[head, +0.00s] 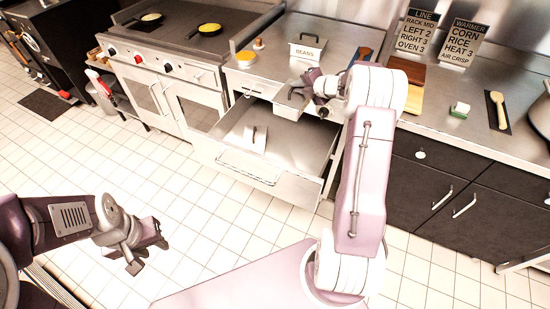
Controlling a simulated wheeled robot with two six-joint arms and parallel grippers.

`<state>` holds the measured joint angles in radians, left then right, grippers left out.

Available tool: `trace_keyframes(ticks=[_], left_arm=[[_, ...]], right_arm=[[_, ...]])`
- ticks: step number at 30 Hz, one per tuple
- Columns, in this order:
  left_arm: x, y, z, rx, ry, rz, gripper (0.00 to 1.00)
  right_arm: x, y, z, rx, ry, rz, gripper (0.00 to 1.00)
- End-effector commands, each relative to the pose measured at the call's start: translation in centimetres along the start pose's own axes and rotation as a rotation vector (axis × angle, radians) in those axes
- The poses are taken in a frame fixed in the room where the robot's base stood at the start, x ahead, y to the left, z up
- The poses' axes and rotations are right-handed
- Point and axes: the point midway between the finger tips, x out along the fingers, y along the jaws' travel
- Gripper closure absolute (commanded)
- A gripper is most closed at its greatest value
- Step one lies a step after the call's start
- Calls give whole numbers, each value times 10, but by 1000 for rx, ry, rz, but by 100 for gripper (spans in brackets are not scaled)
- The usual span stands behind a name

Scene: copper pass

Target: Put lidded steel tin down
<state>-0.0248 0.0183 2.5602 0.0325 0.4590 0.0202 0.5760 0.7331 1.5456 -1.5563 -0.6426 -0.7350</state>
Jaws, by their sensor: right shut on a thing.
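My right gripper (308,92) is above the front edge of the steel counter, its fingers pointing left. It is shut on a small grey steel thing with a dark handle on top, which I take for the lidded steel tin (291,98). The gripper partly hides the tin. It appears held over the back of the open drawer; I cannot tell whether it touches anything below. My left gripper (147,250) is over the tiled floor at the lower left, with its fingers apart and nothing between them.
A steel box labelled BEANS (306,52) stands on the counter behind the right gripper. The open drawer (297,160) juts out below and holds a white item (253,140). A brown board (406,75) lies to the right. The stove (170,45) is at left.

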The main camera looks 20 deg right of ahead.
Motion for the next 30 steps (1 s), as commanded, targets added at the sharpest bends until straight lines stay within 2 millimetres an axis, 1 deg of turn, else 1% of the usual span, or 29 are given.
trace_keyframes(ticks=[1,3,5,6,8,9,12,15,18,20,22,27,29,30], left_arm=[[43,-1,5,0,-1,0,64],[71,-1,8,0,-1,0,64],[95,-2,10,0,-1,0,64],[111,-2,12,0,-1,0,64],[135,-3,14,0,-1,0,64],[151,-3,16,0,0,0,64],[187,-4,20,0,0,0,64],[215,-4,22,0,0,0,64],[234,-5,24,0,0,0,64],[240,-5,25,0,0,0,64],[244,-5,25,0,0,0,64],[244,-5,25,0,0,0,64],[250,-5,26,0,0,0,64],[257,-5,26,0,0,0,64]], right_arm=[[18,-32,-11,-3,3,4,100],[28,-52,-19,-8,8,5,100],[36,-69,-26,-9,12,6,100],[42,-81,-30,-10,14,7,100],[50,-98,-37,-12,16,8,100],[56,-109,-40,-13,16,8,100],[69,-133,-48,-12,16,8,100],[78,-151,-52,-12,14,8,100],[84,-161,-54,-12,13,7,100],[87,-165,-54,-10,13,6,100],[88,-168,-55,-9,13,6,100],[89,-169,-55,-9,13,5,100],[93,-176,-57,-8,14,5,100],[99,-185,-59,-8,14,4,100]])
